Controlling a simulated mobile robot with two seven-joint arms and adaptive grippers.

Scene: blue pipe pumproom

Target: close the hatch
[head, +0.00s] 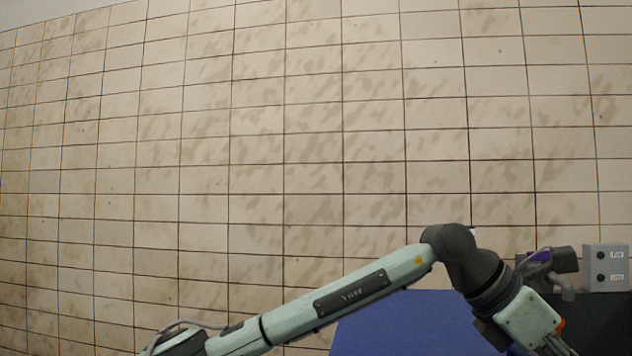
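No hatch can be clearly made out in the head view. A flat blue panel (400,325) shows at the bottom, right of centre; I cannot tell whether it is part of the hatch. My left arm reaches in from the lower left and crosses in front of this panel. Its wrist bends down toward the bottom right. My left gripper (556,347) is only partly seen at the bottom edge, its fingertips cut off, so its opening is hidden. My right gripper does not show.
A grey box (606,268) with two dark buttons stands at the right edge. A dark fitting (562,261) with a purple part sits left of it, close to my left wrist. A stained tiled wall (300,130) fills the background.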

